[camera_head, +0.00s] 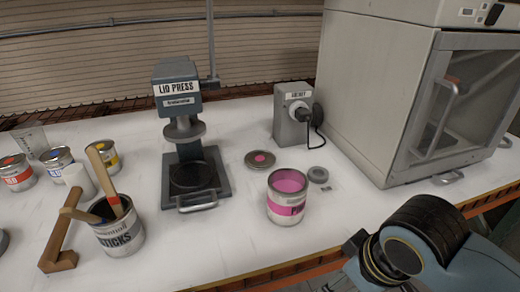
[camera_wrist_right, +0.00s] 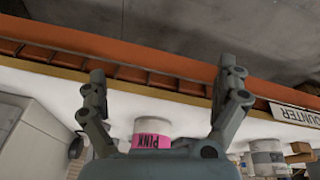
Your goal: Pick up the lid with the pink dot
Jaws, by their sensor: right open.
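The lid with the pink dot (camera_head: 260,159) lies flat on the white counter, just behind and left of the open pink can (camera_head: 288,199). The pink can also shows in the right wrist view (camera_wrist_right: 152,134), below and between the fingers. My right arm comes in at the lower right of the head view, over the counter's front edge, with its fingers mostly hidden there. In the right wrist view my right gripper (camera_wrist_right: 163,82) is open and empty, its two fingers wide apart. The lid cannot be made out in the wrist view. My left gripper is not in view.
The lid press (camera_head: 185,130) stands left of the lid. A grey outlet box (camera_head: 293,120) stands behind it, and a large grey machine (camera_head: 385,90) fills the back right. A stick can (camera_head: 120,235) and several paint cans stand at left.

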